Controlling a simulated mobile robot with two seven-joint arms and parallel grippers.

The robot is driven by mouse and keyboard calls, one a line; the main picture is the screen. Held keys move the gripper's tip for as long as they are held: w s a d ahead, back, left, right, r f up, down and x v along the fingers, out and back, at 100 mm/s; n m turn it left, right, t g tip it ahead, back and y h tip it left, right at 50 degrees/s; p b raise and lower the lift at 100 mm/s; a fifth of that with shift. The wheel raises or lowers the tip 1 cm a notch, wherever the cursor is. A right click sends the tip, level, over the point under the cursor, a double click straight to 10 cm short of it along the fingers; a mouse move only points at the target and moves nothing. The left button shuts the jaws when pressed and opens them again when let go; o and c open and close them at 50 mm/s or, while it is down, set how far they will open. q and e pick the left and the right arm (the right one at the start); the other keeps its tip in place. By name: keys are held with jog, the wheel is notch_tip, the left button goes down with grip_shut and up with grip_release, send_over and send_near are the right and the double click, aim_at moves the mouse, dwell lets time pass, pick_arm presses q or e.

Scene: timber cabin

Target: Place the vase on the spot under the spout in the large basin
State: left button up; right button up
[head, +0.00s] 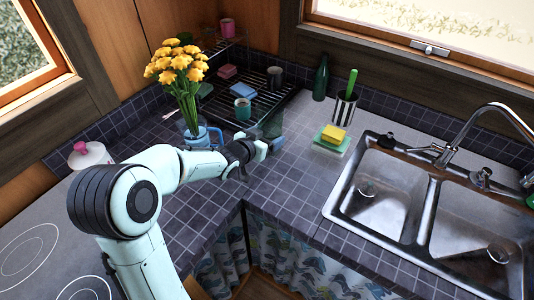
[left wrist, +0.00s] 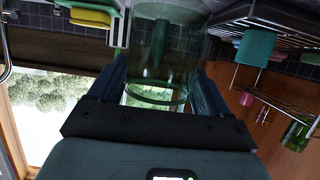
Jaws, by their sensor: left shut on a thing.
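The vase (head: 271,124) is a clear, greenish glass cylinder, faint against the dark tiles in the head view. My left gripper (head: 272,144) is shut on it above the counter corner, in front of the dish rack. In the left wrist view, the glass vase (left wrist: 160,55) fills the space between the two fingers. The sink has a left basin (head: 380,190) and a right basin (head: 475,225), which looks larger. My right gripper is out of view.
Yellow flowers stand in a blue jug (head: 203,137) beside my left forearm. A dark rack (head: 254,78) holds cups. A green bottle (head: 320,77), a utensil holder (head: 344,108) and a yellow sponge (head: 333,134) stand between rack and sink. The tiled counter (head: 285,190) in front is clear.

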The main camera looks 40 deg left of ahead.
pick_arm(q)
jog(key=shift+w+f, duration=0.15)
jog(key=shift+f, duration=0.3)
jog(key=shift+f+b, duration=0.3)
jog(key=shift+f, duration=1.85)
jog(key=shift+f, duration=0.1)
jog(key=shift+f, duration=0.1)
jog(key=o, duration=1.4)
jog(key=shift+o, duration=0.2)
